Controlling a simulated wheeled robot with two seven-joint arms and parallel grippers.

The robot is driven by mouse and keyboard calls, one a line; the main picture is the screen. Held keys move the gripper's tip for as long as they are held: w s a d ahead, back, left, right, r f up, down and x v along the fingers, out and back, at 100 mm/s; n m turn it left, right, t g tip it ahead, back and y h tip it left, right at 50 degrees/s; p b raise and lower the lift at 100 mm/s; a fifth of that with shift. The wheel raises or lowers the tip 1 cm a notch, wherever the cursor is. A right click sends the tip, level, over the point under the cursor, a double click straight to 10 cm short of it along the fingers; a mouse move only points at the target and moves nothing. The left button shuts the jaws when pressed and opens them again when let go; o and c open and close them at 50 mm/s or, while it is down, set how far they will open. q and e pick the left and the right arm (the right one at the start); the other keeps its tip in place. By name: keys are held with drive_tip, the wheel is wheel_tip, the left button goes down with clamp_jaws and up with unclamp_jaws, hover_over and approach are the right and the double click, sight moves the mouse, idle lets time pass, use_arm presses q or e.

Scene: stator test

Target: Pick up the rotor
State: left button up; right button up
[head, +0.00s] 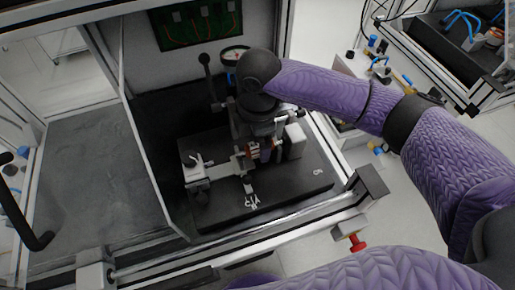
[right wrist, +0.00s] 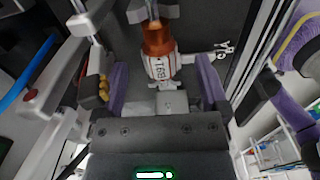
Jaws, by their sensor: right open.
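The rotor, a copper-coloured and white cylinder with printed marks, shows in the right wrist view (right wrist: 158,58). In the head view only a small orange part of the rotor (head: 252,150) shows at the fixture, mostly hidden by my gripper. My right gripper (head: 263,154) reaches down over the fixture from the right. In the right wrist view its two purple fingers stand open on either side of the rotor, with gaps visible. My left gripper is not in view.
The fixture stands on a black base plate (head: 225,214) inside a framed test cell. A lever with a black knob (head: 205,60) and a round gauge (head: 234,54) stand behind. A clear panel and metal frame bars bound the left and front. A red knob (head: 357,244) sits at the front right.

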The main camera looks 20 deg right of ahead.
sight(258, 144)
wheel_tip(258, 144, down, 2)
drive_tip(key=shift+f, duration=0.25)
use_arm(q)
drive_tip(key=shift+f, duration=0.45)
use_arm(e)
drive_tip(key=shift+r, duration=0.1)
drive_tip(key=shift+c, duration=0.6)
clamp_jaws()
drive_tip(key=shift+r, duration=0.1)
use_arm(q)
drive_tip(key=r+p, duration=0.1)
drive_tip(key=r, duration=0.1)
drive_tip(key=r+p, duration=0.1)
drive_tip(key=p, duration=0.1)
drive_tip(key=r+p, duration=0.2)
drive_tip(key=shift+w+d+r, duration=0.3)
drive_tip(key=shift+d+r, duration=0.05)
use_arm(e)
wheel_tip(258, 144, up, 18)
